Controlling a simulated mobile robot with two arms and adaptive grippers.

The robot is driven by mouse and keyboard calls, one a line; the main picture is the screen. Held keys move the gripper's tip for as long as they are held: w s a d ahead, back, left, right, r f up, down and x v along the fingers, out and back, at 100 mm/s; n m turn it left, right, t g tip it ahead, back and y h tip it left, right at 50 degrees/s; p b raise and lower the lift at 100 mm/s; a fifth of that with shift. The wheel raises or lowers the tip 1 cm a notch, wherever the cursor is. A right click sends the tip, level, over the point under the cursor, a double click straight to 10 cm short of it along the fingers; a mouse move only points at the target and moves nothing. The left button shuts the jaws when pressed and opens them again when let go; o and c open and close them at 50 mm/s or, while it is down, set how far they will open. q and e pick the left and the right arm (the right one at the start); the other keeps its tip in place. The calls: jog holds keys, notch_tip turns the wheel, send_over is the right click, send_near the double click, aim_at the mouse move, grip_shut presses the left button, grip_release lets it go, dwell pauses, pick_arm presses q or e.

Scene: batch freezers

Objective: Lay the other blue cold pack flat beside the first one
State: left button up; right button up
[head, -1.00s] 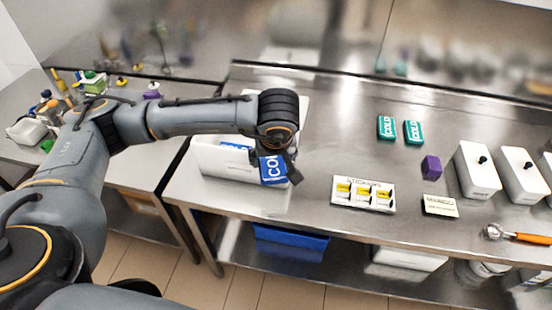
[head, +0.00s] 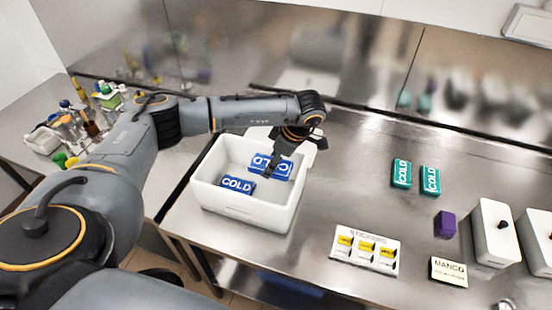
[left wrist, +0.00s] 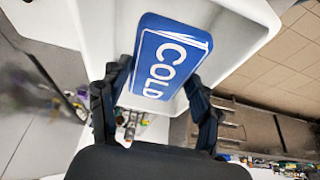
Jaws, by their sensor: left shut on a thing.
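My left gripper (head: 274,164) is shut on a blue cold pack (head: 262,166) with white COLD lettering, over the back right part of the white box (head: 250,214). In the left wrist view the same held pack (left wrist: 170,55) shows between the two fingers, with the white box wall behind it. Another blue cold pack (head: 236,185) lies in the box, to the front left of the held one. I cannot tell whether the held pack touches the box floor. My right gripper is not in view.
Two teal cold packs (head: 401,173) lie on the steel counter at the right. A sticker tray (head: 372,233), a purple block (head: 445,223), a MANGO card (head: 449,271) and white lidded tubs (head: 492,252) stand nearby. The counter between box and teal packs is clear.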

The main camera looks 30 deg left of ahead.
pick_arm(q)
notch_tip(320, 180, down, 2)
jog(key=shift+w+f+b, duration=0.1)
jog(key=shift+f+b, duration=0.05)
jog(key=shift+b, duration=0.35)
jog(key=f+b, duration=0.2)
jog(key=f, duration=0.2)
jog(key=f+b, duration=0.3)
jog(key=f, duration=0.1)
jog(key=shift+w+f, duration=0.2)
jog(key=shift+f, duration=0.1)
jog(key=shift+f+b, duration=0.6)
jog(key=shift+f, duration=0.15)
jog(key=shift+f+b, duration=0.9)
jog(key=shift+f, duration=0.5)
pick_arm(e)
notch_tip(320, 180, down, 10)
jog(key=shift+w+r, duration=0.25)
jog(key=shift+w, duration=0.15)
pick_arm(q)
jog(key=o, duration=1.5)
